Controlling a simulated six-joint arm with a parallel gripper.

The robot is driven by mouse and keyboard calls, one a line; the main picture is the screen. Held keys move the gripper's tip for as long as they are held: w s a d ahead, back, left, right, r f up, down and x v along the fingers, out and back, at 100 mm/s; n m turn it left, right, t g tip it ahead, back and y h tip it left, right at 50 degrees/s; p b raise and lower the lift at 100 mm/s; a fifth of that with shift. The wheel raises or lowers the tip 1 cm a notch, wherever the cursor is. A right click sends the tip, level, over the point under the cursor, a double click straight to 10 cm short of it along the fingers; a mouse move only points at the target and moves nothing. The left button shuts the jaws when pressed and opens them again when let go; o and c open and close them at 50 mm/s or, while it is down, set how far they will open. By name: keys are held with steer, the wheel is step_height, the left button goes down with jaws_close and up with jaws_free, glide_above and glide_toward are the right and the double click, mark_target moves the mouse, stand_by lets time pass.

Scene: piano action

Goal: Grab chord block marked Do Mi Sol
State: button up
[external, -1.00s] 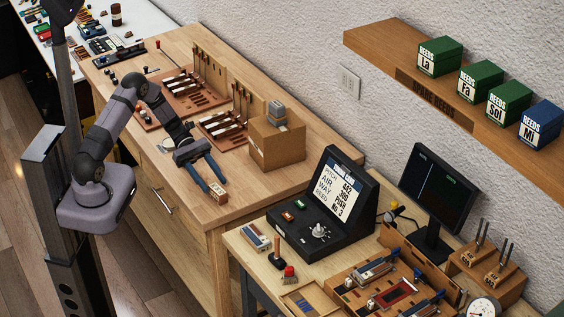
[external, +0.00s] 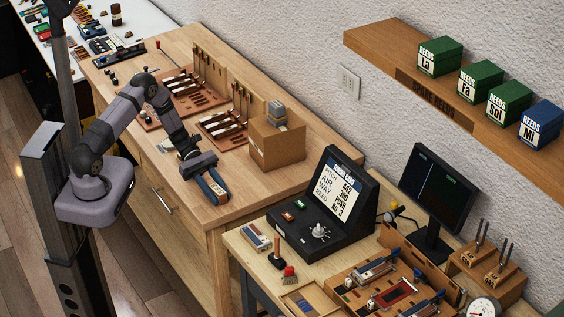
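A small wooden block (external: 215,184) is at the front right of the wooden workbench. Any marking on it is too small to read, so I cannot confirm it says Do Mi Sol. My gripper (external: 214,188) points down at it, with one blue finger on each side, close against it. The fingers hide much of the block. It appears to be at or just above the bench top.
A cardboard box (external: 276,143) stands behind my gripper, with a grey object on top. Key action racks (external: 225,128) are further back. A black console (external: 322,205) is on the lower table to the right. The bench front is clear.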

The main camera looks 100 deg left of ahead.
mark_target(217, 189)
steer(key=c, duration=0.6)
steer(key=shift+r, duration=0.25)
steer(key=shift+r+b, duration=1.1)
steer(key=shift+r, duration=3.7)
